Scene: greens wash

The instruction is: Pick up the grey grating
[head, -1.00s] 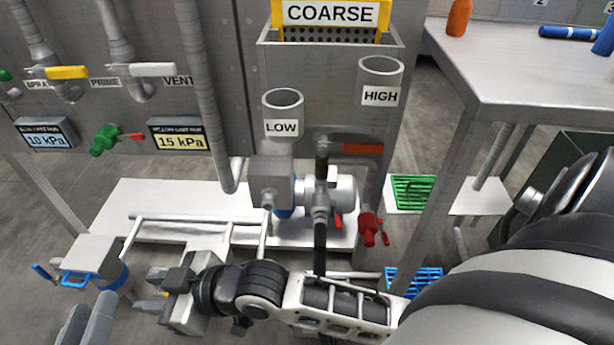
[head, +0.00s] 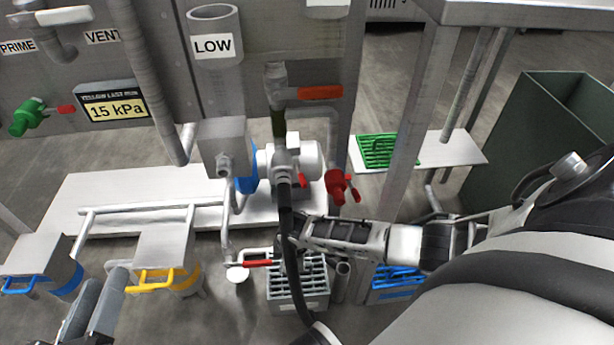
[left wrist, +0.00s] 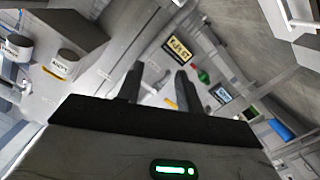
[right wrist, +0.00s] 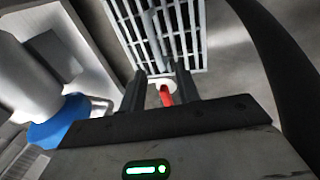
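The grey grating (head: 312,270) lies on a grey box low on the floor in the head view, below the pump. It also shows at the top of the right wrist view (right wrist: 188,40), with a bar handle across its middle. My right gripper (right wrist: 161,90) is open and empty, with the grating beyond its fingertips. In the head view the arm and a black hose partly hide the right gripper and the grating. My left gripper (head: 94,308) is at the lower left of the head view, far from the grating. Its fingers stand apart and empty in the left wrist view (left wrist: 157,85).
A red-handled valve (head: 258,263) sits just left of the grating. A blue grating (head: 397,278) is to its right, a green one (head: 376,150) farther back. The pump (head: 290,158) and black hose (head: 287,215) crowd the space above. A dark green bin (head: 545,140) stands right.

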